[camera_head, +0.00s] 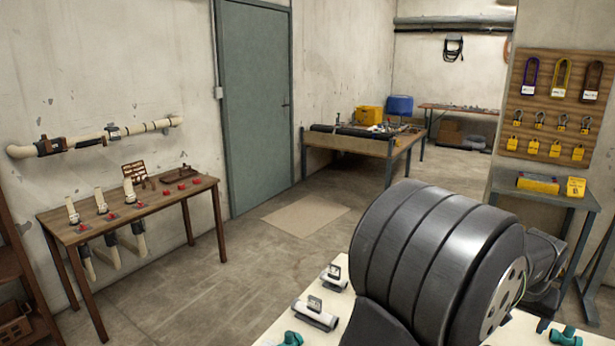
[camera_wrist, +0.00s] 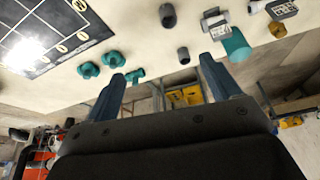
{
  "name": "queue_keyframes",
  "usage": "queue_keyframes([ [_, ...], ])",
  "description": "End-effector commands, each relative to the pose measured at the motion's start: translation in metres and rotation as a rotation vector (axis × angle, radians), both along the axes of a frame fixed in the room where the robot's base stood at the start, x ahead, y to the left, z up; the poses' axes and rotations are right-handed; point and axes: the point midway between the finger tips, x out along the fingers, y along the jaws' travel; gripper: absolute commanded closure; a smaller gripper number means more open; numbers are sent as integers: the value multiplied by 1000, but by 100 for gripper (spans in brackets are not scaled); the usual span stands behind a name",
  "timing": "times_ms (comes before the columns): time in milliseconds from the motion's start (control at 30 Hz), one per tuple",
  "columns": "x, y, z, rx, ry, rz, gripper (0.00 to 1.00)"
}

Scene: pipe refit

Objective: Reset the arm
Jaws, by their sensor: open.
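My gripper (camera_wrist: 163,88) shows in the wrist view, with its two blue-grey fingers apart and nothing between them. It hangs over the edge of a pale worktop (camera_wrist: 140,30) that appears at the top of that picture. In the head view a large dark part of my arm fills the lower right and hides much of the same pale top (camera_head: 270,335). My gripper is not visible in the head view.
Green fittings (camera_wrist: 100,62), a grey cylinder (camera_wrist: 183,55) and a teal pipe piece (camera_wrist: 237,45) lie on the worktop near my fingers. A black panel (camera_wrist: 50,35) is at the upper left. A wooden table (camera_head: 130,208) with pipes stands left; open floor (camera_head: 215,290) lies between.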

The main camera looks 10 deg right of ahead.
Motion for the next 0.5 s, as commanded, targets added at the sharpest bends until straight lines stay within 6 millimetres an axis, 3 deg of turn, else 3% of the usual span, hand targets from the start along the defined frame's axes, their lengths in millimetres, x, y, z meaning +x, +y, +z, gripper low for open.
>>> queue_keyframes([
  [500,-24,-88,-31,-4,-1,-197,18],
])
